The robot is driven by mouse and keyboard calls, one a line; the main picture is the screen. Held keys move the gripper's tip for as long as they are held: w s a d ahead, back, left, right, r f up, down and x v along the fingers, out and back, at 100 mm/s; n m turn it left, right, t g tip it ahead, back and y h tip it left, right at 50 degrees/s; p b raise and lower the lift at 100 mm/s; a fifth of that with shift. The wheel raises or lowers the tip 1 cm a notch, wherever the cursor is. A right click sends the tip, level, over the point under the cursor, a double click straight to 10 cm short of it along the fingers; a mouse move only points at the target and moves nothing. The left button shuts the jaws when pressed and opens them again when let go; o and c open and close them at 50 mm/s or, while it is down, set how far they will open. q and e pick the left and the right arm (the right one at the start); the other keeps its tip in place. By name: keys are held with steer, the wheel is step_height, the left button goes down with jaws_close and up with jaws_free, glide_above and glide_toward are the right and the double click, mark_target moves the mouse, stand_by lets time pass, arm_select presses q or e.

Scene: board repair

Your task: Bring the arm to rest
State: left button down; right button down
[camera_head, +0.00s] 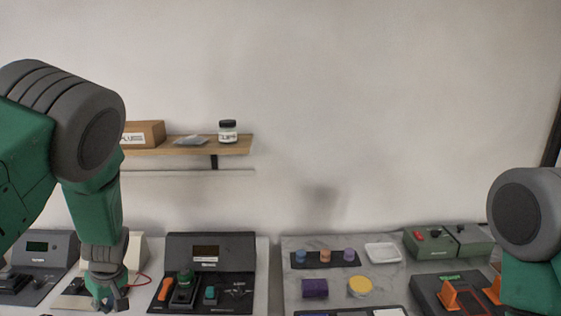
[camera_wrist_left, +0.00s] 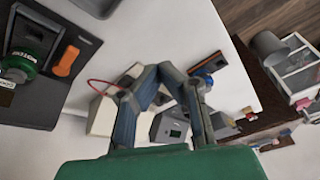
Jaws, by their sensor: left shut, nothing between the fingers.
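My left arm comes in from the left in the head view. Its gripper (camera_head: 113,300) points down in front of the devices on the left table, shut and empty. In the left wrist view the gripper's fingers (camera_wrist_left: 166,76) show above the table, with nothing held between them. Of my right arm, only a grey and green part shows at the right edge of the head view. Its gripper is out of the frame.
A black station (camera_head: 209,250) with an orange tool (camera_head: 165,289) stands right of the left gripper. A grey device (camera_head: 52,246) stands left. A wooden shelf (camera_head: 190,147) is on the wall. The right table has a white tray (camera_head: 383,252) and a green box (camera_head: 449,241).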

arm_select(q)
steer(key=s+f+m, duration=0.1)
steer(key=s+f, duration=0.1)
steer(key=s+d+f+m+b, duration=0.1)
steer(key=s+f, duration=0.1)
steer(key=f, duration=0.1)
steer(key=s+f+b, duration=0.1)
steer(key=s+f, duration=0.1)
steer(key=f, duration=0.1)
steer(key=shift+s+d+m, duration=0.15)
steer(key=shift+s+m, duration=0.1)
steer(key=shift+m, duration=0.15)
steer(key=s+d+f+m+h+b, duration=0.2)
steer(key=s+d+f+m, duration=0.3)
steer(key=s, duration=0.7)
steer(key=s+d+f+m+h+b, duration=0.1)
steer(key=s+d+f+m+b, duration=0.4)
steer(key=s+d+f, duration=0.3)
steer(key=s+d+m, duration=0.1)
steer(key=s+d, duration=0.1)
steer(key=s, duration=0.2)
steer(key=shift+f+h, duration=0.25)
steer(key=shift+h, duration=0.15)
steer(key=shift+d, duration=0.15)
steer(key=shift+d, duration=0.1)
